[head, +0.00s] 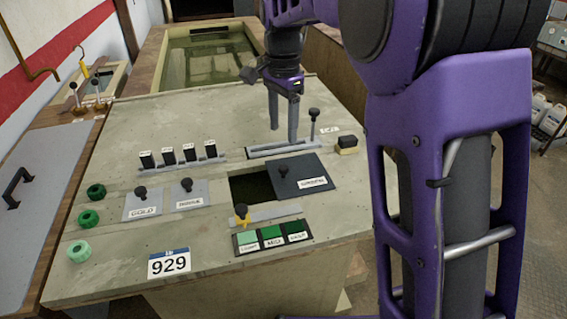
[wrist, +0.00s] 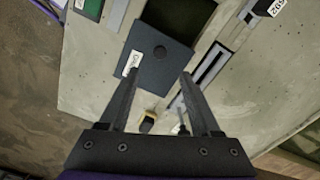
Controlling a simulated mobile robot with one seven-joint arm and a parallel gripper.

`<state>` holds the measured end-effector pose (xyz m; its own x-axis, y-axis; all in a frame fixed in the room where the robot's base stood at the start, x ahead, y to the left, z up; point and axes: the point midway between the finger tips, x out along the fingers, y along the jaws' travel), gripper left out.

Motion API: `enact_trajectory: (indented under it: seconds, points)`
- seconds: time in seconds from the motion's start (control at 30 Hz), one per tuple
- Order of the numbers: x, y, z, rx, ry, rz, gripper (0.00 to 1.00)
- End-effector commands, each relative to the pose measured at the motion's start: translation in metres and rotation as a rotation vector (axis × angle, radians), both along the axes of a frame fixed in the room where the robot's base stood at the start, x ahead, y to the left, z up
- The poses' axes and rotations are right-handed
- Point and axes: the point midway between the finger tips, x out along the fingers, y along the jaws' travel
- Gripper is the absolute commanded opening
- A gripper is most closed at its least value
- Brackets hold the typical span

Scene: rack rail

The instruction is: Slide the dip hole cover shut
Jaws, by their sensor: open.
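The dip hole cover (head: 301,171) is a dark grey square plate with a round knob (head: 283,173) and a white label. It lies to the right of a dark square hole (head: 247,189), which shows uncovered over most of its area. The wrist view also shows the cover (wrist: 150,75), its knob (wrist: 159,52) and the hole (wrist: 185,15). My gripper (head: 283,133) is open and empty, fingers pointing down, behind the cover in the head view. In the wrist view its fingertips (wrist: 161,73) spread across the cover's near part; they appear apart from the knob.
A slotted rail with an upright lever (head: 313,122) stands behind the cover, near my fingers. A yellow-and-black block (head: 346,145) sits to its right.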

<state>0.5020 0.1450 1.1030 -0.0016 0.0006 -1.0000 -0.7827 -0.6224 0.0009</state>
Motion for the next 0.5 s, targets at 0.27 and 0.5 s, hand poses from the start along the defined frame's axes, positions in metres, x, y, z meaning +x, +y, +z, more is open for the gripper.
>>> enact_trajectory:
  seconds: [0.27, 0.5]
  points:
    - [-0.001, 0.0, -0.063, -0.002, 0.002, 0.0, 0.64]
    - [0.0, 0.0, -0.096, -0.001, 0.0, 0.0, 0.64]
